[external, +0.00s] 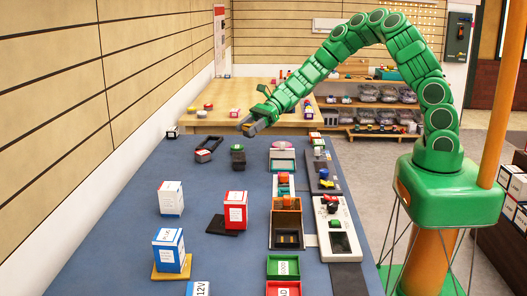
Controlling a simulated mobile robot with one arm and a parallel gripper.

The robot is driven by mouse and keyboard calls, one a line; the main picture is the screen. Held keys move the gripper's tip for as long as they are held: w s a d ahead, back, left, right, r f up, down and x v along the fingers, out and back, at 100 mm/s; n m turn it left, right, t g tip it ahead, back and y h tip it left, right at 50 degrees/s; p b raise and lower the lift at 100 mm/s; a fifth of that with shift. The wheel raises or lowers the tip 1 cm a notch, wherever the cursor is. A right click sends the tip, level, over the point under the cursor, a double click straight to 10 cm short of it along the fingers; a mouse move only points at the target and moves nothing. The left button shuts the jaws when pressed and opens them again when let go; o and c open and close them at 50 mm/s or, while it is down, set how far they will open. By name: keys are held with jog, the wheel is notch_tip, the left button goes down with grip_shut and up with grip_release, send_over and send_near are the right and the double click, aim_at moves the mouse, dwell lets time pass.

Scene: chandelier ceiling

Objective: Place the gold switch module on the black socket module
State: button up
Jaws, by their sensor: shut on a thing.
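My gripper (249,127) is at the end of the green arm, above the far part of the blue table. It is shut on a small grey-brown thing at its fingertips. This may be the gold switch module, but it is too small to be sure. Below and left of the gripper are a black open tray (209,143) and a small dark block with a red top (203,156). A black block with a green top (238,158) is almost directly below it. I cannot tell which of these is the black socket module. The gripper appears apart from them.
Blue-white boxes (171,197) and a red-white box (235,210) stand on the near left of the blue table (120,220). A brown open box (286,205), a white panel (335,214) and small trays line the right side. A wooden table (190,121) lies behind.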

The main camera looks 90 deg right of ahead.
send_over(239, 157)
jog(key=shift+d+f, duration=0.1)
jog(key=shift+f, duration=3.65)
jog(key=shift+f, duration=0.1)
jog(key=o, duration=1)
